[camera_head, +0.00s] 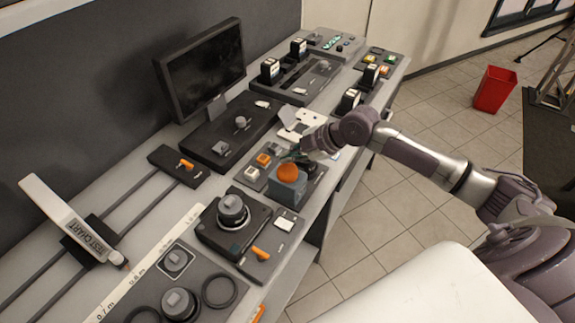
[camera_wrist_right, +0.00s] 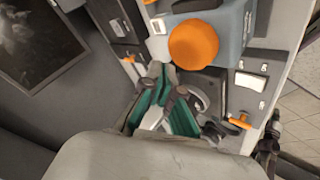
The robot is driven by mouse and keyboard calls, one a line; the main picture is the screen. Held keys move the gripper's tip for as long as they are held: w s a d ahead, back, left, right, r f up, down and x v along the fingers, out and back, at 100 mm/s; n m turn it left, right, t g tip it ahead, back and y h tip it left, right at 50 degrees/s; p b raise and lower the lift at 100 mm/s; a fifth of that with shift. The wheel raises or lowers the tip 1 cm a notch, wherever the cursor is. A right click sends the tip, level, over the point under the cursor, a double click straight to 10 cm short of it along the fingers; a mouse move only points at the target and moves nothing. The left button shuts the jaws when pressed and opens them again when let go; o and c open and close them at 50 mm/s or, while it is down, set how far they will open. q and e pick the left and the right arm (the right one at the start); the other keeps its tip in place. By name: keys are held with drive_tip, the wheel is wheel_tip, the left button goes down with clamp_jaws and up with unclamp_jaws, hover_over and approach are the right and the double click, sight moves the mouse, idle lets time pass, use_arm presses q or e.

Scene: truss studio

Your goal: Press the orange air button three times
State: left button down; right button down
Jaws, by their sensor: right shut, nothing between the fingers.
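A small square orange button (camera_head: 263,159) sits on a dark panel beside pale square buttons. A larger orange dome (camera_head: 288,172) tops a blue-grey block (camera_head: 289,190) next to that panel. I cannot read any label naming either as the air button. The dome (camera_wrist_right: 194,44) and block (camera_wrist_right: 236,22) are large in the right wrist view. My right gripper (camera_head: 292,155) is over the panel, just behind the dome, with its dark green fingers (camera_wrist_right: 163,72) shut and empty. I cannot tell whether its tips touch anything. My left gripper is not in view.
A lens-like unit (camera_head: 232,212) on a dark box stands nearer on the bench. A monitor (camera_head: 201,69) and a dark console with a knob (camera_head: 240,122) are behind to the left. More switch panels (camera_head: 379,58) line the far end. A red bin (camera_head: 494,89) stands on the floor.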

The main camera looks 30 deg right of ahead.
sight(290, 168)
drive_tip(key=shift+r+p, duration=1.7)
drive_tip(key=shift+r, duration=0.65)
drive_tip(key=shift+f, duration=0.1)
